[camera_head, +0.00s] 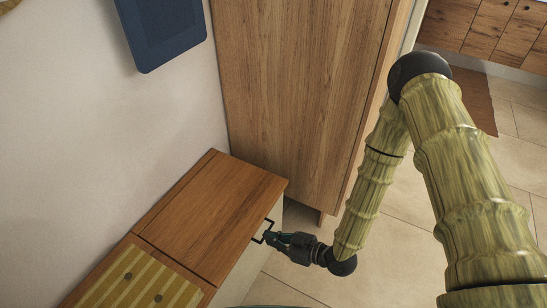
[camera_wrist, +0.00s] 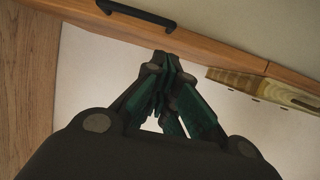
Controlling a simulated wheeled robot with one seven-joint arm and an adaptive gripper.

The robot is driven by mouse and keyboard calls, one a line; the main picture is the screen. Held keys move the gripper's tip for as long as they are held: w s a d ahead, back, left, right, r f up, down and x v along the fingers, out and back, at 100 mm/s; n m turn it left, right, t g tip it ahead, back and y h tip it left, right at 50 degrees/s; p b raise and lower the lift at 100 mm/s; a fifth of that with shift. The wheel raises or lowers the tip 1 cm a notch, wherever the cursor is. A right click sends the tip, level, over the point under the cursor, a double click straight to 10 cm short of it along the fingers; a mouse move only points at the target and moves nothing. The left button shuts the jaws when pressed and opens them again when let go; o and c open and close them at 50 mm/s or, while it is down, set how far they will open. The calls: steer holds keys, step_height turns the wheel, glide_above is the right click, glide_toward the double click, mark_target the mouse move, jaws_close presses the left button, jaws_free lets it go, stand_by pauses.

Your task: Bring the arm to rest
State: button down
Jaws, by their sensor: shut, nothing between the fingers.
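My arm reaches down from the right in the head view. My gripper (camera_head: 270,237) is beside the dark bar handle (camera_head: 264,230) on the pale front of a low wooden cabinet (camera_head: 215,205). In the wrist view my gripper (camera_wrist: 167,62) has its dark green fingers together with nothing between them. The handle also shows in the wrist view (camera_wrist: 135,14), above the fingertips in the picture and apart from them. I cannot tell the exact depth gap between fingertips and handle.
A tall wooden cabinet (camera_head: 295,90) stands behind the low one. A yellow striped item (camera_head: 135,285) lies at the lower left. A dark blue panel (camera_head: 165,30) hangs on the wall. Tiled floor (camera_head: 385,260) lies open at the right, with a brown mat (camera_head: 480,103) farther back.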

steer(key=s+d+f+m+g+h, duration=0.2)
steer(key=s+d+f+m+h, duration=0.35)
steer(key=s+d, duration=0.35)
steer(key=s+d+f+m+g+h, duration=0.2)
steer(key=s+d+f+m+h, duration=0.3)
steer(key=s+d, duration=0.5)
steer(key=s+d+r+m+g+h+p, duration=0.1)
steer(key=s+d+r+m+g+h, duration=0.15)
steer(key=d, duration=0.35)
step_height(320, 180, up, 14)
steer(key=p, duration=1.4)
steer(key=shift+s, duration=0.35)
